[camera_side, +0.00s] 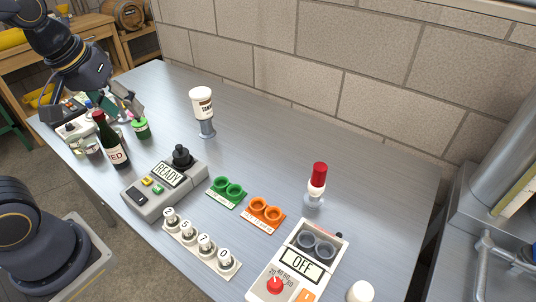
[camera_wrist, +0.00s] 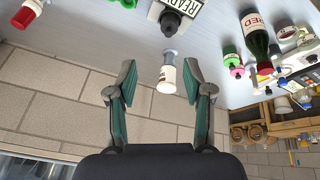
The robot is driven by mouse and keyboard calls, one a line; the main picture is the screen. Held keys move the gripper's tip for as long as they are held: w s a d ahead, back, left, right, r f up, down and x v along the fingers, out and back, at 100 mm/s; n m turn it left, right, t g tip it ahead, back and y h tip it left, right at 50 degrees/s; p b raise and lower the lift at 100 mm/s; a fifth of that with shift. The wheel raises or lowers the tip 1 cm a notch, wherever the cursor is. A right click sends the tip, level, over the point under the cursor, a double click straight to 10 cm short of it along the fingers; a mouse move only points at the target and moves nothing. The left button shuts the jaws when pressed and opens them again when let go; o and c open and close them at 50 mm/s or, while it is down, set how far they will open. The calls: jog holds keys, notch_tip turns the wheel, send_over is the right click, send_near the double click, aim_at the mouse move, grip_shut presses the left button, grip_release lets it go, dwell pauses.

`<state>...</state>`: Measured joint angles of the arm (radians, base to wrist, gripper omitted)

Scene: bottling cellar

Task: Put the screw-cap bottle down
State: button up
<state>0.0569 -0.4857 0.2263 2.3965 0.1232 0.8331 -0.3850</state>
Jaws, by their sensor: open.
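A dark green bottle (camera_side: 112,143) with a red top and a label reading RED stands upright on the grey table at the left. It also shows in the wrist view (camera_wrist: 258,42) at the upper right, outside the jaws. My gripper (camera_side: 128,108) is open, behind and beside the bottle's neck in the side view. In the wrist view my gripper (camera_wrist: 163,80) has its green-padded fingers wide apart. A white labelled cup (camera_wrist: 168,80) shows between them, farther off on its grey stand. Nothing is visibly held.
A green-lidded jar (camera_side: 141,128) and small items crowd around the bottle. The READY box (camera_side: 150,200), green holder (camera_side: 226,192), orange holder (camera_side: 265,214) and OFF box (camera_side: 300,265) stand rightward. A red-and-white item (camera_side: 317,180) stands on a small stand.

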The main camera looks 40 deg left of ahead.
jog(key=s+d+r+m+t, duration=0.1)
jog(key=s+d+m, duration=0.3)
jog(key=d+m, duration=0.1)
jog(key=shift+s+d+r+m+h, duration=0.15)
jog(key=shift+d+r+m+h, duration=0.15)
jog(key=shift+d, duration=0.1)
dwell(0.8)
